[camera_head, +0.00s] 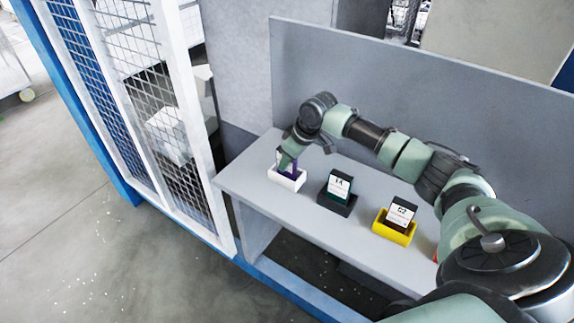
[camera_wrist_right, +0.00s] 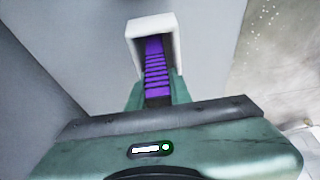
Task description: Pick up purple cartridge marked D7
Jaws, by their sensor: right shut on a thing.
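The purple cartridge (camera_head: 294,168) is in the white holder (camera_head: 286,182) at the left end of the grey shelf in the head view. Its marking cannot be read. My right gripper (camera_head: 289,163) reaches down over it and is shut on it. In the right wrist view the cartridge (camera_wrist_right: 157,70) shows ribbed purple between the fingers of my right gripper (camera_wrist_right: 158,97). The white holder (camera_wrist_right: 152,27) surrounds its far end there. The cartridge is still at least partly inside the holder. My left gripper is not in view.
A grey panel (camera_head: 400,90) rises behind. A mesh fence (camera_head: 150,110) stands left.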

